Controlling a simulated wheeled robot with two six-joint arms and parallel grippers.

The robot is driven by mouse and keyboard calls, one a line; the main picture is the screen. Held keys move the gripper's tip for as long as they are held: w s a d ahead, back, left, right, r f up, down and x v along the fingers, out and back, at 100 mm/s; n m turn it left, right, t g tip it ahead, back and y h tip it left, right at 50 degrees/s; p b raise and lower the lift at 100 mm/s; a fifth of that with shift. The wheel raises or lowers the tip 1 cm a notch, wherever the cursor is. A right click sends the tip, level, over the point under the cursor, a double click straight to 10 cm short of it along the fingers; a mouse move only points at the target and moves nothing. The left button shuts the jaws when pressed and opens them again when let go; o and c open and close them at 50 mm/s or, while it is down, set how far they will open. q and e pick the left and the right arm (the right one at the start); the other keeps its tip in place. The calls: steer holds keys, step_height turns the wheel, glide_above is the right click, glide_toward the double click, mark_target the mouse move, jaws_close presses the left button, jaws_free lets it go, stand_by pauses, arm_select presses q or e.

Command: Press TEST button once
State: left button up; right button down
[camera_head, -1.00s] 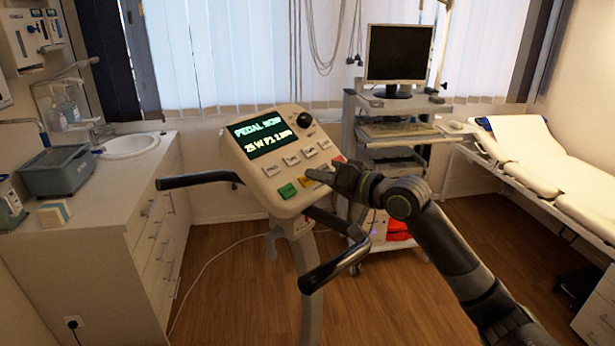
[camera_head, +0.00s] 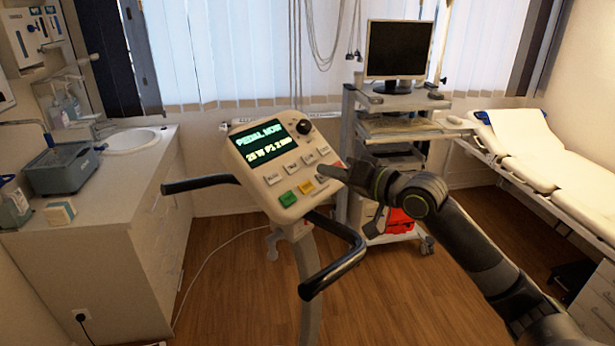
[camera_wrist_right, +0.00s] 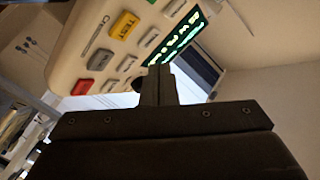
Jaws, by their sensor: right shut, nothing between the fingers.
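The console (camera_head: 262,165) of an exercise bike has a lit screen reading "PEDAL NOW" and a row of grey buttons. Below these are a green button (camera_head: 288,198) and a yellow button (camera_head: 306,187). In the right wrist view the yellow TEST button (camera_wrist_right: 124,25) shows its label, with a red button (camera_wrist_right: 82,87) farther down. In the wrist view the closed fingers (camera_wrist_right: 160,72) point toward the console's screen side. Contact cannot be told. My left gripper is not in view.
Black handlebars (camera_head: 330,270) stick out below and left of the console. A cart with a monitor (camera_head: 398,50) stands behind, an examination couch (camera_head: 530,150) at right, a sink counter (camera_head: 90,190) at left. The floor between is clear.

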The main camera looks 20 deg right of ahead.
steer(key=shift+s+r, duration=0.1)
steer(key=shift+r, duration=0.05)
steer(key=s+d+r+p, duration=0.2)
steer(key=s+r+p, duration=0.1)
steer(key=s+r, duration=0.1)
steer(key=shift+r, duration=0.8)
stand_by(0.8)
